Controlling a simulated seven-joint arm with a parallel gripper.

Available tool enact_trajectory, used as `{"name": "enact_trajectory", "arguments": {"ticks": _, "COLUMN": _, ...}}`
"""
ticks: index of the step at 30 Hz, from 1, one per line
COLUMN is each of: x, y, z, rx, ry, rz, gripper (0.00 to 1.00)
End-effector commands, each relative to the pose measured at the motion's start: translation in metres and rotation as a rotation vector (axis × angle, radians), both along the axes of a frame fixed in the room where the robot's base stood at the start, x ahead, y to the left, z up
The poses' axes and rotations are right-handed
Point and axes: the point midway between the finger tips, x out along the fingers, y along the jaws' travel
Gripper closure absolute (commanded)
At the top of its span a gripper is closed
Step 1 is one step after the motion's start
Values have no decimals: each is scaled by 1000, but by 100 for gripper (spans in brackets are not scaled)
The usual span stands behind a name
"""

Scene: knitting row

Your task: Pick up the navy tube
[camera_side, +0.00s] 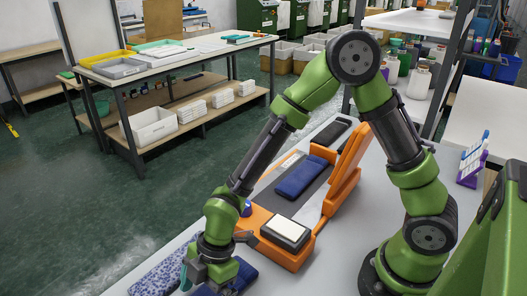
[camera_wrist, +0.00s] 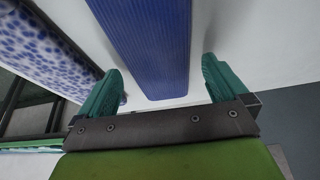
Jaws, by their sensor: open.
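A ribbed navy tube (camera_wrist: 152,40) lies flat on the pale table. In the wrist view its near end reaches between the two teal fingers of my gripper (camera_wrist: 160,68), with gaps on both sides. In the side view my gripper (camera_side: 203,281) is low over the table at the bottom edge and partly hides this navy tube (camera_side: 243,274). My gripper is open and holds nothing. Whether the fingertips are level with the tube is unclear. Another navy piece (camera_side: 301,177) lies on the grey bed of the orange device (camera_side: 331,193).
A blue-and-white spotted tube (camera_side: 158,275) lies left of my gripper; it also shows in the wrist view (camera_wrist: 38,52). A white-topped block (camera_side: 286,231) sits at the orange device's near end. A purple rack (camera_side: 472,166) stands at right.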

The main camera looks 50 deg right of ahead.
Motion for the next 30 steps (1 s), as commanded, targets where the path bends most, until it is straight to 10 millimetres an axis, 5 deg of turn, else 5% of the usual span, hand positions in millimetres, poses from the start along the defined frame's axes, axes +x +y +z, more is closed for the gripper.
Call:
{"name": "enact_trajectory", "arguments": {"ticks": 9, "x": 1, "y": 3, "z": -6, "rx": 0, "ry": -2, "rz": -1, "gripper": 0}}
{"name": "enact_trajectory", "arguments": {"ticks": 20, "x": 0, "y": 2, "z": -6, "rx": 0, "ry": -2, "rz": -1, "gripper": 55}}
{"name": "enact_trajectory", "arguments": {"ticks": 30, "x": 2, "y": 2, "z": 6, "rx": 2, "ry": -5, "rz": -1, "gripper": 55}}
